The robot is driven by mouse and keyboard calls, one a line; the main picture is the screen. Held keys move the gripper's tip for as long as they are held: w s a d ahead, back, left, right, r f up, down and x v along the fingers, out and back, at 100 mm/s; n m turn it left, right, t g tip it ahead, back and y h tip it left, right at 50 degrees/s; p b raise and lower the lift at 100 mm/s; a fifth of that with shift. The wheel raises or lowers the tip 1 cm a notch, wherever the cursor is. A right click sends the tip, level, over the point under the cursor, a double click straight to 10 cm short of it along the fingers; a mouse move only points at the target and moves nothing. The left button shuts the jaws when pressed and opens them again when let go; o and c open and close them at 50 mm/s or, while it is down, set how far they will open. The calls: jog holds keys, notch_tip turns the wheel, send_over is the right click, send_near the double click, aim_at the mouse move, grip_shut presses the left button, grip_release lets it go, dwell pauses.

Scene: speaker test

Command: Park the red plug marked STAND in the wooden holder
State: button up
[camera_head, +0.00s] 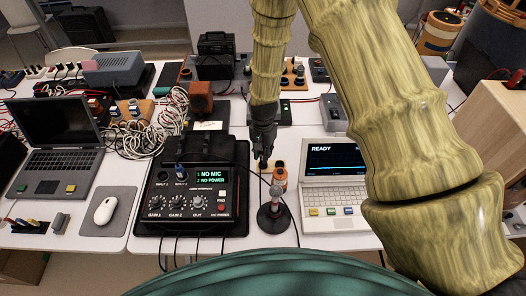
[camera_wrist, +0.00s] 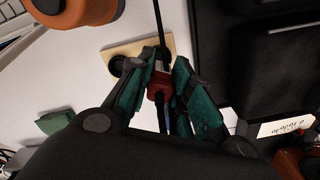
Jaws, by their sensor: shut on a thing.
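My gripper (camera_head: 262,163) hangs down behind the audio interface's right edge, above the wooden holder (camera_head: 265,169). In the wrist view, its green-padded fingers (camera_wrist: 160,82) are closed around a red plug (camera_wrist: 159,90). A pale metal part of the plug shows between the fingertips, close to the holder. The holder (camera_wrist: 138,47) is a small light-wood block with a dark round hole (camera_wrist: 117,66) left of the fingers. I cannot tell whether the plug touches the holder. No marking on the plug is readable. In the head view my gripper hides the plug.
An audio interface (camera_head: 197,188) showing "NO MIC" and "NO POWER" stands on the left. An orange object (camera_head: 280,177) and a black round stand base (camera_head: 274,218) are close in front. A white laptop (camera_head: 335,195) stands to the right. A black cable (camera_wrist: 157,20) passes by the holder.

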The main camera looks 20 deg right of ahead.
jog(key=shift+f+b, duration=0.75)
jog(key=shift+f, duration=0.9)
jog(key=shift+f, duration=0.25)
dwell(0.4)
jog(key=o, duration=1)
jog(key=shift+c, duration=0.2)
jog(key=shift+r, duration=0.1)
notch_tip(320, 180, up, 12)
jog(key=shift+f, duration=0.1)
